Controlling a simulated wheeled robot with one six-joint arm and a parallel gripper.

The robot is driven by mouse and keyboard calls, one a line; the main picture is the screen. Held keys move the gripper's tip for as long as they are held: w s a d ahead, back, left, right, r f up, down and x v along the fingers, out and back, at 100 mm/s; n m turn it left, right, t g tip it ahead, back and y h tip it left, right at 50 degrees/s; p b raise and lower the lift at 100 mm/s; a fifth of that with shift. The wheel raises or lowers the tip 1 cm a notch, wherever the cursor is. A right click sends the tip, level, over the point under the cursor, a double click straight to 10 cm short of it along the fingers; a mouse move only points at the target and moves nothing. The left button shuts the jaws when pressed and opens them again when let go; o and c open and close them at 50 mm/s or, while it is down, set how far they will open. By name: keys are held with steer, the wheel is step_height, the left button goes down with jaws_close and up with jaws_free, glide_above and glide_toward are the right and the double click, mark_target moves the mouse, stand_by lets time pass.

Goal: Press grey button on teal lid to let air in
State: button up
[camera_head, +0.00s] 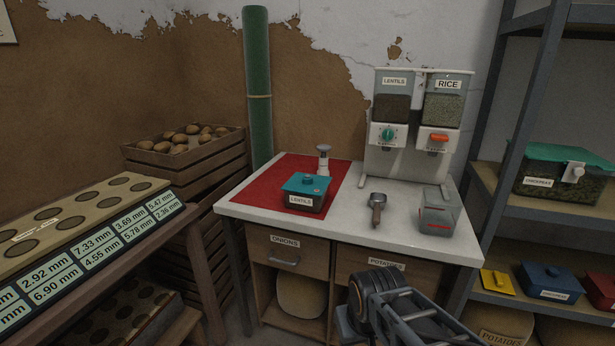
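A lentils container (304,202) with a teal lid (306,184) stands on the red mat on the white-topped table. A small round knob shows on the lid's top; it looks bluish, and I cannot tell whether it is the grey button. My arm (378,297) shows dark grey at the bottom of the view, in front of the table and below and right of the container. It is well apart from the lid. Its fingertips cannot be made out, so I cannot tell whether my gripper is open or shut.
A pale bottle-like object (323,160) stands just behind the container. A scoop (377,206) and a clear box (437,216) lie to the right, before the dispensers (415,110). The right shelf holds a green-lidded box (562,178). The tabletop between mat and scoop is clear.

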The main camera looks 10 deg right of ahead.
jaws_close()
stand_by(1.4)
